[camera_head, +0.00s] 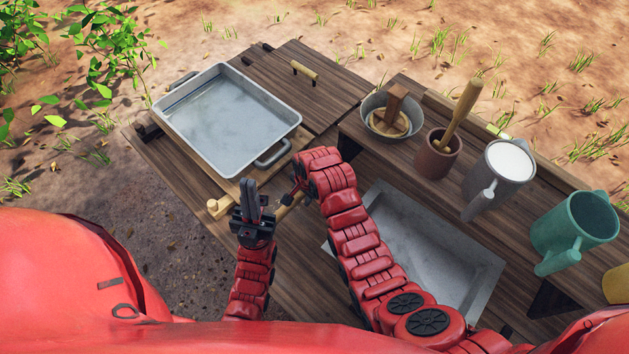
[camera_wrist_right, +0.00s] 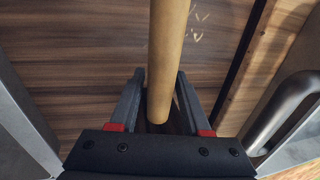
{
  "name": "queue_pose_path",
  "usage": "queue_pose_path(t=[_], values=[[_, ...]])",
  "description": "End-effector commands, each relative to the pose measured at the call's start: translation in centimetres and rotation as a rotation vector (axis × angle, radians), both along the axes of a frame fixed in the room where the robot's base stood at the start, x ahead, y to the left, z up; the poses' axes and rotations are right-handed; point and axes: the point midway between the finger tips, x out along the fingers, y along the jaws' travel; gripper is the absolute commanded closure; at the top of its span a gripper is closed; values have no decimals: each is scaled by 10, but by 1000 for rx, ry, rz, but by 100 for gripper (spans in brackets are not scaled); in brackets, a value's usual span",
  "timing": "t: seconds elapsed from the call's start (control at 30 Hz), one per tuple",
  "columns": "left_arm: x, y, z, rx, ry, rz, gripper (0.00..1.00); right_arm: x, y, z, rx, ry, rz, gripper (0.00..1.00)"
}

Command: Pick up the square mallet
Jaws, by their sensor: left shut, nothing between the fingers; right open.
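No square mallet head is clearly visible. A round wooden rod (camera_wrist_right: 168,60) lies between the fingers of my right gripper (camera_wrist_right: 160,112) in the right wrist view. A short pale wooden piece (camera_head: 288,207) shows below the right gripper (camera_head: 297,184) in the head view; the rest is hidden by my arms. The right gripper is open around the rod. I cannot tell whether the fingers touch it. My left gripper (camera_head: 253,197) is shut and empty, pointing up, just left of the right one. A wooden block-like tool (camera_head: 396,104) stands in a metal bowl.
A metal tray (camera_head: 225,117) with handles sits on the wooden table (camera_head: 285,252), beyond my grippers. A pestle (camera_head: 462,112) in a brown cup, a grey jug (camera_head: 497,175) and a green jug (camera_head: 574,228) stand at right. A recessed metal basin (camera_head: 428,246) lies near my right arm.

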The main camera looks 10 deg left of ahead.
Motion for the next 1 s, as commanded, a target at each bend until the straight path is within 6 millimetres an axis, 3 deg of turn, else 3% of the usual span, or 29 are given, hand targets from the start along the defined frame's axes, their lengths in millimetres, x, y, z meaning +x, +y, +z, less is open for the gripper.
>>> queue_pose_path(t=[0.4,0.43,0.7,1.0], values=[[0,0,5,0,0,0,100,1,2,-13,1,-1,0,53],[0,0,5,0,0,0,100,1,2,-13,1,-1,0,55],[0,0,5,0,0,0,100,1,2,-12,1,-1,0,100],[0,0,5,0,0,0,100,2,2,-12,1,-2,0,100]])
